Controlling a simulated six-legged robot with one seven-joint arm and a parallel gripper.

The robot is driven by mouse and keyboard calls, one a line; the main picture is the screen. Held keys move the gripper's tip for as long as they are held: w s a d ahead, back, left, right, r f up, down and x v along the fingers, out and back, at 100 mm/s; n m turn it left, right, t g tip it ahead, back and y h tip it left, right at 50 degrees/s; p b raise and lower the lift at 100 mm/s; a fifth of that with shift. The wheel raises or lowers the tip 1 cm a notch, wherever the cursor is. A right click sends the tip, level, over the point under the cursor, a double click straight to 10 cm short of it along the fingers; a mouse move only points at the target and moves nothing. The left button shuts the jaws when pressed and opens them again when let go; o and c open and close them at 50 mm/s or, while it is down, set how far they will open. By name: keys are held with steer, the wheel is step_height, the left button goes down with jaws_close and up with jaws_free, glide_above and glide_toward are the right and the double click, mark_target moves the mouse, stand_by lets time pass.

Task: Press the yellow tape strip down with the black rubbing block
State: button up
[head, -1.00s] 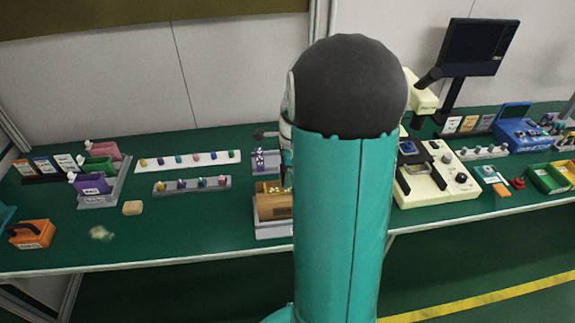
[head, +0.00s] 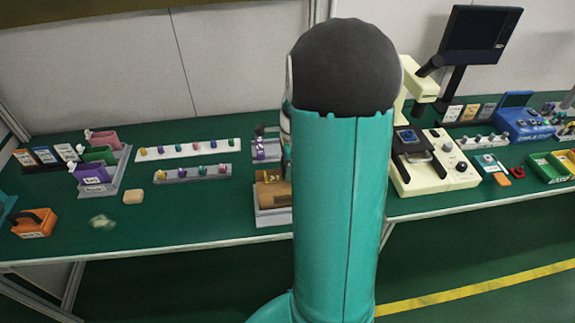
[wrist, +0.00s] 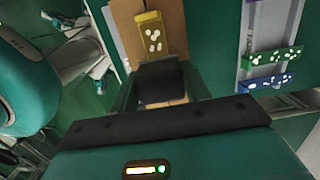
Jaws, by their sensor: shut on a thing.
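In the wrist view, my gripper (wrist: 161,92) is shut on the black rubbing block (wrist: 160,78), which sits between its fingers. The yellow tape strip (wrist: 152,22), marked with white blotches, lies on a tan board (wrist: 178,30) just beyond the block. The block covers the strip's near end, and I cannot tell whether the two touch. In the head view, the tan board (head: 270,196) shows at the left edge of my teal arm. My arm hides my gripper, the block and most of the board there.
The board rests in a grey tray (head: 270,219) on the green bench (head: 190,220). A cream machine (head: 432,165) stands to the right of my arm. A grey rack of small knobs (head: 193,174) and a tan block (head: 133,197) lie to the left.

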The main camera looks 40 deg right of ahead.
steer(key=shift+f, duration=0.55)
stand_by(0.9)
steer(key=shift+r, duration=3.55)
steer(key=shift+a, duration=0.1)
